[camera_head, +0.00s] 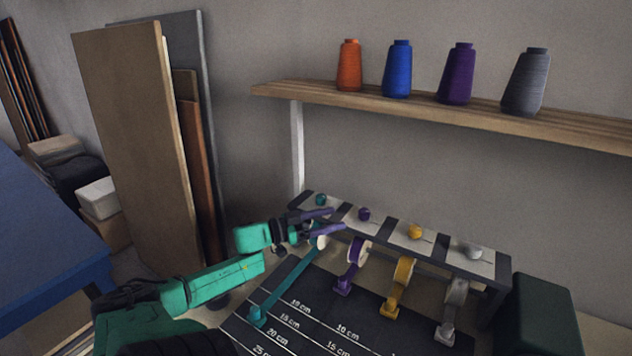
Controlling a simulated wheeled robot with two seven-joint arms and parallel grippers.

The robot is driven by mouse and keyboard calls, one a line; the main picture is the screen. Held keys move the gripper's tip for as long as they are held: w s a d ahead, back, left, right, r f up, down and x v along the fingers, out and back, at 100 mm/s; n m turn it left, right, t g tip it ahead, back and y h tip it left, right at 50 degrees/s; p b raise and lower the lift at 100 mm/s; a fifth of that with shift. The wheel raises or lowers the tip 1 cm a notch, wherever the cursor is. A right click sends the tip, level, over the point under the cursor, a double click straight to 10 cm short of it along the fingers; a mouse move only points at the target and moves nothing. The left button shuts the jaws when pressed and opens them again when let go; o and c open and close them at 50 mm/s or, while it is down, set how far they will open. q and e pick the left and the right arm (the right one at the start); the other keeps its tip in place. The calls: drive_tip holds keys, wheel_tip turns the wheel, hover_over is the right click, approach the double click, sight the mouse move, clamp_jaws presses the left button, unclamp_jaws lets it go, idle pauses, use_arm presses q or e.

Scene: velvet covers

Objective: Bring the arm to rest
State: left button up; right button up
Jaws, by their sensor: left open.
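My left arm reaches in from the lower left, and its left gripper (333,219) is open with nothing seen between its purple fingers. The fingers point right, over the left end of a rack (388,238). A teal ribbon (285,283) runs from just below the gripper down the dark measuring mat (300,335) to a teal end piece (257,317). The purple ribbon roll (357,251), yellow roll (403,271) and grey roll (457,292) hang at the rack's front, each with a short tail and end piece. The teal roll is partly hidden by the gripper. My right gripper is out of view.
Small teal, purple, yellow and white pieces sit on the rack's top. A wooden shelf (440,106) above holds orange, blue, purple and grey thread cones. Tall boards (130,150) lean at the left behind my arm. A blue table (40,235) and a dark green box (540,318) flank the area.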

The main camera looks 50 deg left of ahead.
use_arm(q)
drive_tip(key=shift+v, duration=1.95)
